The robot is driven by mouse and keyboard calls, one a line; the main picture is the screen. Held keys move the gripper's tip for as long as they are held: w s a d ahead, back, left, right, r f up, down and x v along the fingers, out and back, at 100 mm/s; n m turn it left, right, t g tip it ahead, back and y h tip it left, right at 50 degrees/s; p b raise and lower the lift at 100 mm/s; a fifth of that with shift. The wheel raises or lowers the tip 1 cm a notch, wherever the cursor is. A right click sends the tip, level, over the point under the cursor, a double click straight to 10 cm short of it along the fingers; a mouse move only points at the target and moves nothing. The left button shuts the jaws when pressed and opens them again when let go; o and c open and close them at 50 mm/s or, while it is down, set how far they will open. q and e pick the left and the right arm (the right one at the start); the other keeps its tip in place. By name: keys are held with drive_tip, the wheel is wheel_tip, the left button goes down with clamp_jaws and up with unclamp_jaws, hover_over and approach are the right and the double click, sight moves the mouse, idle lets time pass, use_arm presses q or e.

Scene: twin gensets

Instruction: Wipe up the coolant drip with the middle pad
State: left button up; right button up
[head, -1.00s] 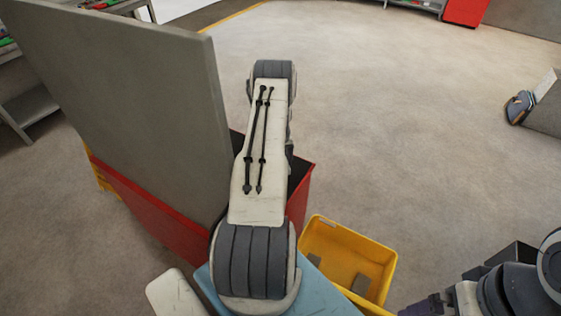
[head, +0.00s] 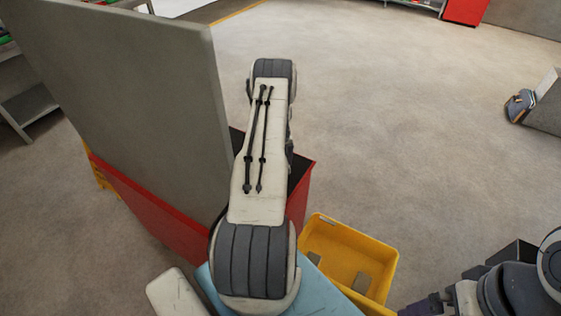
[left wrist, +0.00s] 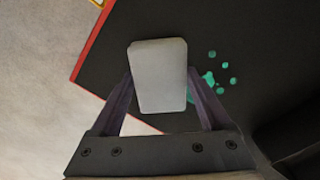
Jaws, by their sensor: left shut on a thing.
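A pale grey pad (left wrist: 158,75) is held between the two fingers of my left gripper (left wrist: 160,80) in the left wrist view. The gripper is shut on it. The green coolant drip (left wrist: 209,79), a splash with several small drops, lies on a dark surface (left wrist: 135,25) just right of the pad. The pad hides part of that surface, and I cannot tell if it touches it. In the head view my left arm hides its gripper, the pad and the drip. My right gripper (head: 428,304) shows only in part at the bottom right; its jaws are unclear.
A red-sided tray (head: 302,195) with a dark inside lies under my left arm, beside a tall grey panel (head: 130,110). A yellow bin (head: 388,268) with grey pieces inside stands to the right. A light blue surface (head: 325,292) is at the bottom. Open floor lies beyond.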

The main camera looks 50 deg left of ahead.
use_arm(q)
drive_tip(key=shift+f+b, duration=0.4)
drive_tip(key=shift+f, duration=0.05)
